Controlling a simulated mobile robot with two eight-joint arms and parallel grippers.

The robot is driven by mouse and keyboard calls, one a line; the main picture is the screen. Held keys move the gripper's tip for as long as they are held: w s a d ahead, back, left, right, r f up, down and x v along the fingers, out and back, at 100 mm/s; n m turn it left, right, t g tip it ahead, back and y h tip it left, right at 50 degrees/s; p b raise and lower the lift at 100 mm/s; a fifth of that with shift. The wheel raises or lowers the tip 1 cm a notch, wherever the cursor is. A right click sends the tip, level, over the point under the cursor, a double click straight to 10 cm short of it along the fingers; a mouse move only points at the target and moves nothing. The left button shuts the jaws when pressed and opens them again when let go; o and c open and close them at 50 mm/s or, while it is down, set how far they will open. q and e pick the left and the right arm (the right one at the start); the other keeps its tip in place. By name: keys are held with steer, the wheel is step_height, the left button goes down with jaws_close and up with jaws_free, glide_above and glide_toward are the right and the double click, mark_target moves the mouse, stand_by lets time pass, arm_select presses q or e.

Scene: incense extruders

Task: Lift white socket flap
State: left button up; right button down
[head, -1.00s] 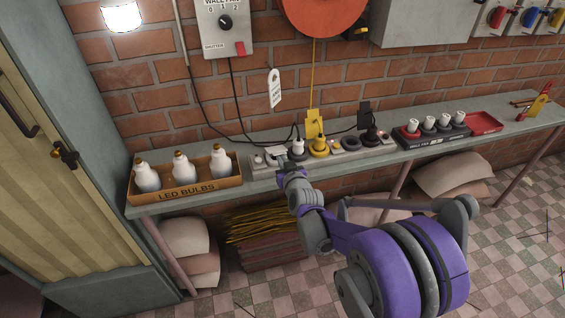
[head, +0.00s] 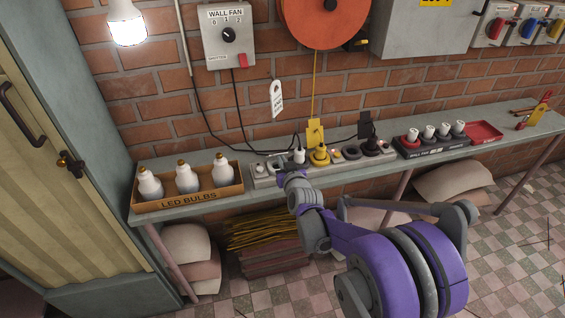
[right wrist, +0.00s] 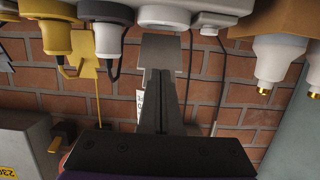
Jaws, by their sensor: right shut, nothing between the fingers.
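A power strip (head: 330,168) lies along the bench against the brick wall. In the right wrist view, which looks inverted, a pale square plate (right wrist: 161,46) that looks like the white socket flap stands out from the strip (right wrist: 205,20). My right gripper (right wrist: 160,76) is shut and empty, its fingertips at this plate. I cannot tell if they touch. In the head view my wrist mostly hides the fingers. My left gripper is out of view.
A box of LED bulbs (head: 189,200) stands left of the strip. A dark holder with bulb-like pieces (head: 433,152) and a red tray (head: 484,131) lie beyond.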

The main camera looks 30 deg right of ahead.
steer(key=shift+w+d+r+p, duration=0.15)
steer(key=shift+w+r+p, duration=0.2)
steer(key=shift+w+r, duration=0.2)
steer(key=shift+w+d+r+p, duration=0.15)
steer(key=shift+w+r+p, duration=0.2)
steer(key=shift+w+r, duration=0.2)
steer(key=shift+w, duration=0.15)
steer(key=shift+w+d+r+p, duration=0.15)
steer(key=shift+w+r+p, duration=0.1)
steer(key=shift+w, duration=0.4)
steer(key=shift+w+d+r+p, duration=0.1)
steer(key=shift+w+d+r, duration=0.1)
steer(key=shift+w, duration=0.7)
steer(key=shift+r+x, duration=0.25)
steer(key=shift+x, duration=0.75)
